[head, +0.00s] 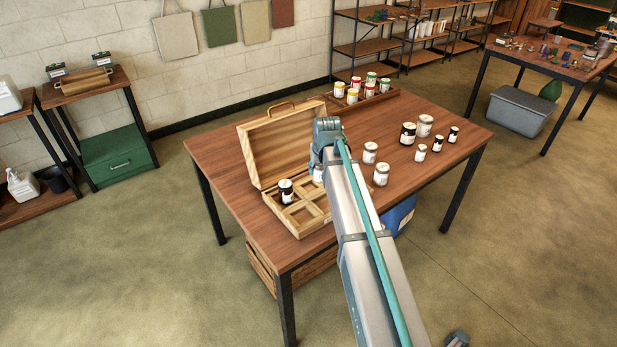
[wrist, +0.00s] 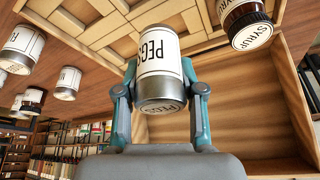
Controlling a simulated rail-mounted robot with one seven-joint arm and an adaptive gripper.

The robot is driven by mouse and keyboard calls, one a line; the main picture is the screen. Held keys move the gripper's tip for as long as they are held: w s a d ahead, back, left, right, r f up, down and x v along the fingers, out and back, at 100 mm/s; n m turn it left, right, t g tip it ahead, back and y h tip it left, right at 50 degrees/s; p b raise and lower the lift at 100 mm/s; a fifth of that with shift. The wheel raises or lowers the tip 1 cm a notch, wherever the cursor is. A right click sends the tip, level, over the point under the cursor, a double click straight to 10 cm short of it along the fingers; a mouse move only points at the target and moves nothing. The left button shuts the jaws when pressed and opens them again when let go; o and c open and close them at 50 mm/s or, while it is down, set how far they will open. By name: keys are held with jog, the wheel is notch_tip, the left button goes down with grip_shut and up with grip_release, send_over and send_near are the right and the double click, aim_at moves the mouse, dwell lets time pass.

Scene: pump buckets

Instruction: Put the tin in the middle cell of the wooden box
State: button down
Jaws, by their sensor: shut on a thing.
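My gripper (wrist: 160,66) is shut on a white-labelled tin marked PEGS (wrist: 158,48), with its grey metal lid towards the wrist camera. In the head view my arm hides most of the gripper, and a sliver of the tin (head: 318,174) shows left of it. The wooden box (head: 313,227) lies open on the table, its lid raised at the back.
A dark SYRUP jar (head: 286,190) stands in a left cell of the box, close to the tin. Several jars and tins, including a white one (head: 381,175), stand right of my arm on the table (head: 440,120). A tray of tins (head: 362,97) is at the back.

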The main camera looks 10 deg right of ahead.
jog(key=w+f, duration=0.2)
jog(key=w+a+f+p, duration=0.1)
jog(key=w+f, duration=0.1)
jog(key=w+a+f+p, duration=0.1)
jog(key=w+f, duration=0.1)
jog(key=shift+w+f, duration=0.25)
jog(key=shift+w, duration=0.1)
notch_tip(320, 180, down, 3)
jog(key=shift+w+r+p, duration=0.1)
jog(key=shift+r+p, duration=0.1)
jog(key=shift+p, duration=0.9)
jog(key=shift+f, duration=0.45)
jog(key=shift+f, duration=0.1)
jog(key=c, duration=0.7)
grip_release()
jog(key=b+v, duration=0.3)
jog(key=v, duration=0.9)
